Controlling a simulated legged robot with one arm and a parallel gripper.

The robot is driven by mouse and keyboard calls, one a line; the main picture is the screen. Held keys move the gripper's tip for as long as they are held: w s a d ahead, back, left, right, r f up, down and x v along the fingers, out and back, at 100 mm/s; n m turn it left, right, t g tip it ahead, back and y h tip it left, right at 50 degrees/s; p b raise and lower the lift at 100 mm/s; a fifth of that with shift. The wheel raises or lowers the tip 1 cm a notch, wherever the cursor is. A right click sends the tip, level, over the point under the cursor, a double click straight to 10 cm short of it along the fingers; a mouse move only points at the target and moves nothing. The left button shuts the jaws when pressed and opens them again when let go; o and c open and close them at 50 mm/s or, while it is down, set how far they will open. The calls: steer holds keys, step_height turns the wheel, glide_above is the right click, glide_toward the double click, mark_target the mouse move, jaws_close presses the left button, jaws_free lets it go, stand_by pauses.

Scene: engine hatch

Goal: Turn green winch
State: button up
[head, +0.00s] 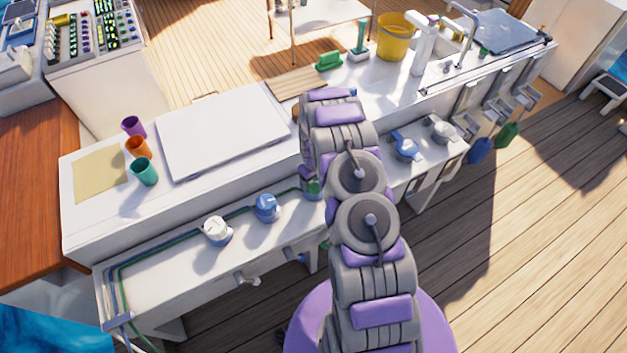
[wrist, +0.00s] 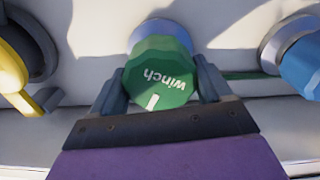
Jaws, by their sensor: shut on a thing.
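The green winch (wrist: 158,78) is a round knob with the word "winch" and a white mark on its face. In the wrist view it sits between the two fingers of my gripper (wrist: 160,95), which is shut on it. The lettering reads upside down and slightly tilted, and the white mark is at the lower edge. In the head view a small part of the green winch (head: 312,188) shows beside my arm on the front ledge. My arm hides the gripper's fingers there.
A blue knob (head: 266,207) and a white knob (head: 216,231) stand left on the same ledge. More knobs (head: 406,147) stand to the right. In the wrist view a yellow part (wrist: 22,75) is at left and a blue knob (wrist: 302,62) at right. Cups (head: 144,171) stand on the counter.

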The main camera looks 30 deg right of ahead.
steer(key=shift+c, duration=0.6)
steer(key=shift+m, duration=0.4)
steer(key=m+p, duration=0.1)
steer(key=m, duration=0.2)
steer(key=shift+r, duration=0.15)
steer(key=shift+d+m+p, duration=0.1)
steer(key=shift+m+p, duration=1.1)
steer(key=shift+m, duration=1)
steer(key=o, duration=1)
